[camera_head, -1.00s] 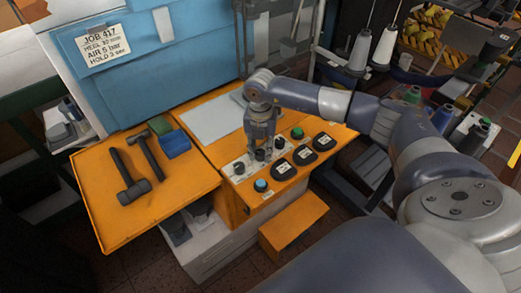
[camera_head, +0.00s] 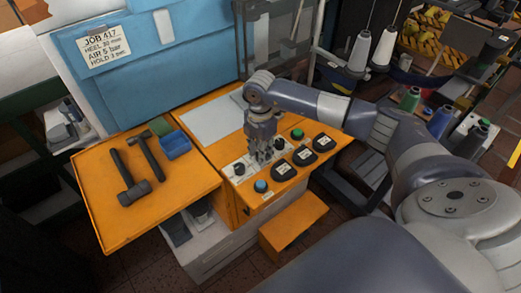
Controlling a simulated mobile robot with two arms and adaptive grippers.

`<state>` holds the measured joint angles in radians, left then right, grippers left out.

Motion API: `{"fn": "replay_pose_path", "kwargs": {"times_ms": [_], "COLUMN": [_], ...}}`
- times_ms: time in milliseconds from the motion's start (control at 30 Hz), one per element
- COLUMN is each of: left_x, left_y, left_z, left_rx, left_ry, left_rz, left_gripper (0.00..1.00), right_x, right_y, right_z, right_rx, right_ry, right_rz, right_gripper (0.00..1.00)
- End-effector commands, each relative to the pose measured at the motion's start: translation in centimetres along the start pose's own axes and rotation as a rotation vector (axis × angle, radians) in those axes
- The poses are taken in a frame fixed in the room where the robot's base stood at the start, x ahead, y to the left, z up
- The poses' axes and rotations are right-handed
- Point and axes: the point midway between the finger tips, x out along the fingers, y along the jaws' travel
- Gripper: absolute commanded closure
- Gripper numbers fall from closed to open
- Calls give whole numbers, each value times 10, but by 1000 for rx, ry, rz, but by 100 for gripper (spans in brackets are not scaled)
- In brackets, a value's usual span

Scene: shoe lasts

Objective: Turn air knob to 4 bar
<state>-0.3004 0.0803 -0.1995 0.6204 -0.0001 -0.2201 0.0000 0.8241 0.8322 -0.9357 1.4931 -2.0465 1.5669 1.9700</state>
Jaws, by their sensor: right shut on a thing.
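The orange machine's control panel (camera_head: 230,172) carries a row of black knobs on a pale plate. One knob (camera_head: 239,168) is at the left of the row and another (camera_head: 279,143) at the right. My right gripper (camera_head: 263,159) points down over the middle of the row and is shut on the middle knob, which its fingers mostly hide. The knob labels and settings are too small to read, so I cannot tell which is the air knob by its marking. My left gripper is not in view.
Black dials (camera_head: 284,170), a blue button (camera_head: 261,186) and a green button (camera_head: 297,134) sit close by. Hammers (camera_head: 134,190) and a blue box (camera_head: 175,146) lie on the orange left shelf (camera_head: 100,225).

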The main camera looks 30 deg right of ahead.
Motion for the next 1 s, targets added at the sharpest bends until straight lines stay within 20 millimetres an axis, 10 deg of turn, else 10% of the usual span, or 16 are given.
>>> {"fn": "replay_pose_path", "kwargs": {"times_ms": [533,567,633,1000], "left_x": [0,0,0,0], "left_y": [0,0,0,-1], "left_z": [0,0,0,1], "left_rx": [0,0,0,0], "left_ry": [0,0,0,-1], "left_rz": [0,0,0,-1], "left_gripper": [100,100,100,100], "right_x": [-2,-2,-2,-2], "right_y": [1,1,1,1], "right_z": [1,1,1,0], "right_rx": [28,28,28,27], "right_ry": [-1,-1,-1,0], "right_rz": [5,5,5,2], "right_gripper": [97,71,55,53]}}
